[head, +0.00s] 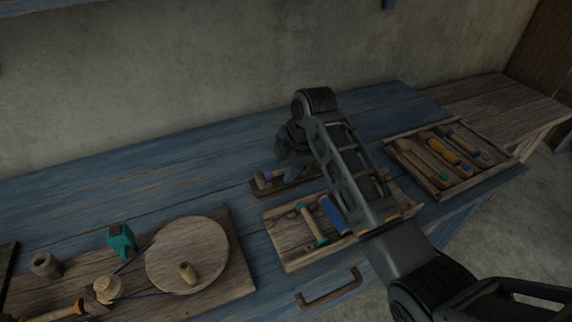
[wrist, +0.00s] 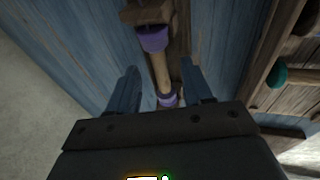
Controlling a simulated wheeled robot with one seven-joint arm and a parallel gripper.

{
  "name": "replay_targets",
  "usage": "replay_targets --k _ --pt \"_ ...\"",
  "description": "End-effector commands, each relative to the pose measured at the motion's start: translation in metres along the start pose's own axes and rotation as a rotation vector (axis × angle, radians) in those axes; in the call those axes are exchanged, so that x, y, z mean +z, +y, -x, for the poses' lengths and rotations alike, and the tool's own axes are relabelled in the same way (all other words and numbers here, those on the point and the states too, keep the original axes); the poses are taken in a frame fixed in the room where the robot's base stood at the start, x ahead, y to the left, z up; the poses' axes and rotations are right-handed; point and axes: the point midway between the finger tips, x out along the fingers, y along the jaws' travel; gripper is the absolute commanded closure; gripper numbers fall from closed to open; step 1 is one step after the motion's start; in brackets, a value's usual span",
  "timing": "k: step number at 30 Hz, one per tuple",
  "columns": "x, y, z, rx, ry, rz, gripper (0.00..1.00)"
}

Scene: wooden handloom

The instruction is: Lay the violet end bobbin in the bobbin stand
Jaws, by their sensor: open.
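The violet end bobbin (wrist: 161,72) has a pale wooden shaft and a violet flange at each end. In the wrist view it lies between the two fingers of my gripper (wrist: 160,68), which are open with gaps on both sides. The bobbin stand (wrist: 182,28) is a narrow wooden piece under the bobbin, with a block at its far end. In the head view the stand (head: 258,191) is on the blue bench, and one violet end (head: 264,176) shows at its left. My gripper and arm hide the rest. Whether the bobbin is fully seated I cannot tell.
A wooden tray (head: 291,265) in front holds a teal-ended bobbin (head: 312,226) and a blue one (head: 335,215), partly behind my arm. Another tray (head: 440,197) at right holds several tools. A winder with a round disc (head: 187,250) stands at left. The bench behind is clear.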

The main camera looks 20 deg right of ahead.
Motion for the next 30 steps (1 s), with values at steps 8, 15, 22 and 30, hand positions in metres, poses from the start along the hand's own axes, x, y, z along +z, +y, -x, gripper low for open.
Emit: replay_targets --k 8,15,22,30 --pt "0.000 0.000 0.005 0.001 0.000 0.000 0.50" --pt "0.000 0.001 0.041 0.003 -0.001 -0.001 0.50" --pt "0.000 0.000 0.071 0.002 0.000 0.000 0.50" --pt "0.000 0.000 0.078 0.000 0.000 0.000 0.50"
